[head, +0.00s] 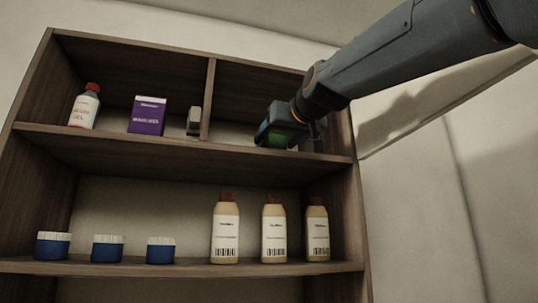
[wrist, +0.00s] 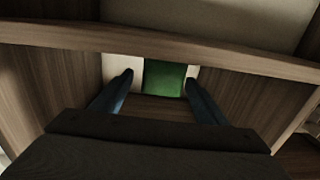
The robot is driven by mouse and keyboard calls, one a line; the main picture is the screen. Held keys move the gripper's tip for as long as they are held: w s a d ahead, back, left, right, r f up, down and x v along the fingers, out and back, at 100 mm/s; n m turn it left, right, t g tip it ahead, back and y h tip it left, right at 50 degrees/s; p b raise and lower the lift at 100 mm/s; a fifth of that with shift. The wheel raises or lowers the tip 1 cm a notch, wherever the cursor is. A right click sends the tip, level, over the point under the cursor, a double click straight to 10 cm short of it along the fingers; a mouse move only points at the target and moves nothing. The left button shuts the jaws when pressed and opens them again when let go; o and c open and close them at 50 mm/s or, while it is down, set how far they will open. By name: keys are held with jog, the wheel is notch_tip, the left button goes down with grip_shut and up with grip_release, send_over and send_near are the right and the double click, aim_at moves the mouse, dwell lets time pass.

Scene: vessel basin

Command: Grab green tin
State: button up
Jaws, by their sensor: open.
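The green tin (head: 277,140) stands on the upper shelf, in the right compartment, mostly hidden behind my gripper (head: 290,138) in the head view. In the wrist view the green tin (wrist: 164,78) shows as a green block between and beyond the fingertips of my gripper (wrist: 158,84). The fingers are apart, one to each side of the tin, with a gap on both sides. Whether the fingertips reach alongside the tin cannot be told.
The wooden shelf unit (head: 180,150) has a divider (head: 209,98) left of my gripper. A red-capped bottle (head: 85,108), a purple box (head: 148,115) and a small grey item (head: 194,121) stand left. Below are blue jars (head: 107,249) and cream bottles (head: 273,232).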

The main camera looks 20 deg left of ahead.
jog(key=p+x, duration=0.2)
jog(key=x, duration=0.1)
jog(key=p+x, duration=0.1)
jog(key=shift+a+r, duration=0.25)
jog(key=shift+r, duration=0.1)
jog(key=shift+w+a+f, duration=0.1)
jog(key=shift+w+a, duration=0.1)
jog(key=shift+w, duration=0.2)
jog(key=c, duration=1)
jog(key=shift+c, duration=0.8)
